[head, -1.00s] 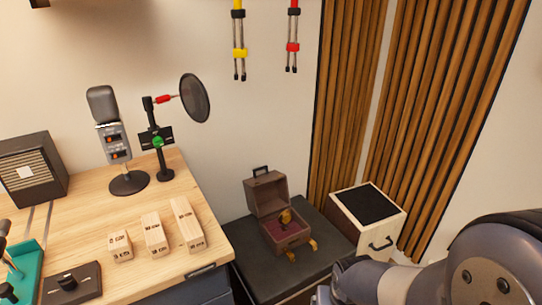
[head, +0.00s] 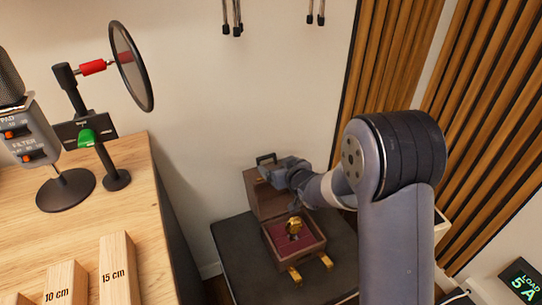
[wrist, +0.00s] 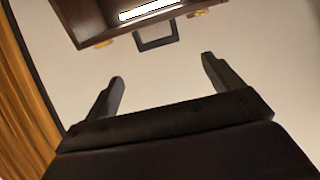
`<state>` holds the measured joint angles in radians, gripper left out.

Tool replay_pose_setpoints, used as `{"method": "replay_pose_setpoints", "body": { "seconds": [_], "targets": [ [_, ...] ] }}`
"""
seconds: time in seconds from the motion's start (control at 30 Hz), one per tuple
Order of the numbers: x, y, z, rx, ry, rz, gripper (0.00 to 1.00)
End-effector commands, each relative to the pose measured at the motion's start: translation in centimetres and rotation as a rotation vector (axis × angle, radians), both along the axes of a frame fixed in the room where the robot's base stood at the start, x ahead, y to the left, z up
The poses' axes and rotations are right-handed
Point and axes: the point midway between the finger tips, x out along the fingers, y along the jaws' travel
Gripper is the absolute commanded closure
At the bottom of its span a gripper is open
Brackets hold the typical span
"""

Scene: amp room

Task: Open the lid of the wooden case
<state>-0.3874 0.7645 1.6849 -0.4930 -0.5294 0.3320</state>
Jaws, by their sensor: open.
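The wooden case (head: 316,238) sits on a dark-topped surface with its lid (head: 262,203) standing up at the back. Its dark red interior shows, with a golden object (head: 294,228) inside. A dark handle (head: 266,157) is on the lid's upper edge. My gripper (head: 285,173) is beside the lid's upper part, partly covering it; I cannot tell if they touch. In the wrist view, my gripper (wrist: 163,69) is open with nothing between its fingers. The dark handle (wrist: 157,42) and the lid's wooden edge (wrist: 90,20) lie beyond the fingertips.
The dark top (head: 232,243) around the case is mostly bare. A wooden desk (head: 152,235) with a microphone stand (head: 66,190) and wooden blocks (head: 118,270) is at left. Slatted wood panels (head: 390,60) stand behind at right. A small lit display (head: 521,283) is at lower right.

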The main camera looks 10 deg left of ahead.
Motion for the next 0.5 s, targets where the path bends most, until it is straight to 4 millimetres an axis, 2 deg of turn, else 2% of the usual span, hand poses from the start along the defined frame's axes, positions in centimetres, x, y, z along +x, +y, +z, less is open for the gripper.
{"method": "replay_pose_setpoints", "body": {
  "seconds": [0.3,0.5],
  "targets": [
    [4.1,3.1,-2.3,-0.001,0.002,-0.001,0.13],
    [5.8,4.3,-3.1,-0.001,0.002,-0.001,0.13]
  ]
}}
